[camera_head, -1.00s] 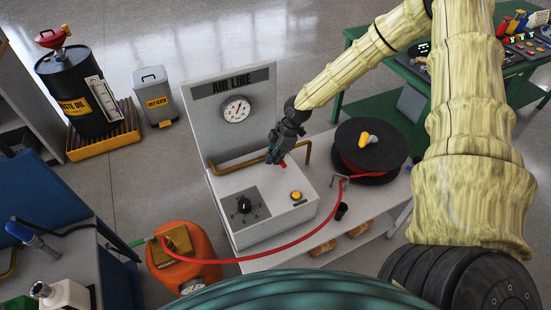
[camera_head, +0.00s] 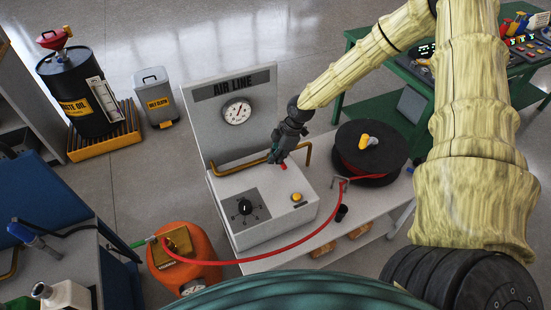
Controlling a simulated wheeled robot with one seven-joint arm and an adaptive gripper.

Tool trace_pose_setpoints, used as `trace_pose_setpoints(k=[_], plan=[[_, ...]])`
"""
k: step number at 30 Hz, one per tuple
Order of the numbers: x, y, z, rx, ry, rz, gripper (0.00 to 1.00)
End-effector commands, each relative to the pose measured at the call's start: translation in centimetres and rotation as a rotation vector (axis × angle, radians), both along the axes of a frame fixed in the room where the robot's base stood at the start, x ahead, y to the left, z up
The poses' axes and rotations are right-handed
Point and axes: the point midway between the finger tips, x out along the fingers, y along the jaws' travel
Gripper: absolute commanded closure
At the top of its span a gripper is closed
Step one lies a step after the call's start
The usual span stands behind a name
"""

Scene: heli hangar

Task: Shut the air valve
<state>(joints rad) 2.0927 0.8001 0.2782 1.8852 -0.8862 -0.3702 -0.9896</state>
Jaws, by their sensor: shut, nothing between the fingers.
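The air line station is a pale box (camera_head: 232,186) with an upright panel marked AIR LINE (camera_head: 222,104) and a round gauge (camera_head: 237,111). A brass pipe (camera_head: 232,165) runs along the back of the box top. A small red part (camera_head: 284,167), which looks like the valve's handle, shows just below my gripper (camera_head: 273,156). My gripper is shut and empty, pointing down at the pipe. It hides most of the valve, and I cannot tell whether it touches the red part. A black knob (camera_head: 245,207) and a yellow button (camera_head: 297,197) are on the box top.
A hose reel (camera_head: 376,157) stands right of the box on the bench (camera_head: 377,203). A red hose (camera_head: 290,250) arcs in front to an orange tank (camera_head: 187,243). A waste oil drum (camera_head: 72,88) and a grey bin (camera_head: 156,93) stand behind left, with open floor between.

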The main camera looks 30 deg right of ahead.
Motion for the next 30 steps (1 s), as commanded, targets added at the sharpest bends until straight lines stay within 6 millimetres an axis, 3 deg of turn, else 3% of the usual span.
trace_pose_setpoints(k=[18, 30], plan=[[0.5, -1.8, 8.0, 0.002, -0.001, 0.014, 1.00], [0.5, -1.9, 8.4, 0.002, 0.000, 0.017, 1.00]])
